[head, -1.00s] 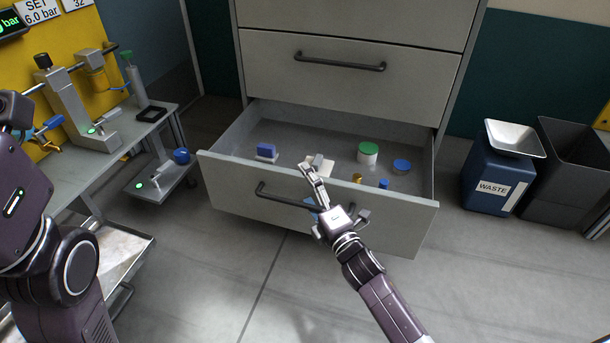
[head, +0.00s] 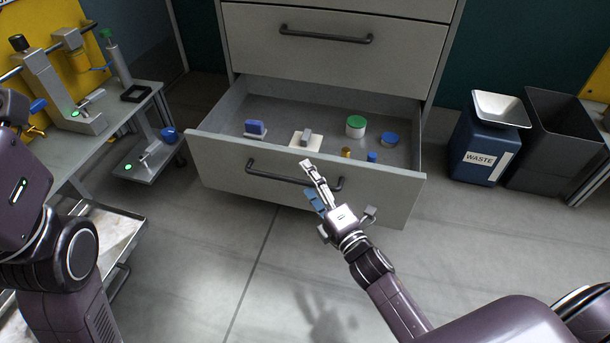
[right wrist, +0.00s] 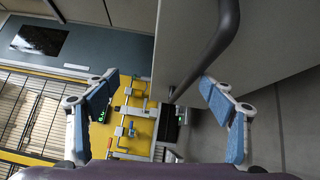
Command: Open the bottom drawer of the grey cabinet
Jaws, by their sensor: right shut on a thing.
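The grey cabinet (head: 330,50) stands at the back in the head view. Its bottom drawer (head: 215,158) is pulled out, with its inside showing. The dark bar handle (head: 270,177) is on the drawer front; it also shows in the right wrist view (right wrist: 213,50). My right gripper (head: 310,183) is in front of the handle, and one finger overlaps it in the head view. Contact with the handle is unclear. My left gripper is not visible; only my left arm shows.
The drawer holds a blue block (head: 255,128), a green-lidded jar (head: 356,126), a blue-lidded container (head: 389,140) and small parts. A blue waste bin (head: 478,150) and a dark bin (head: 550,140) stand at right. A workbench (head: 75,150) is at left. The floor in front is clear.

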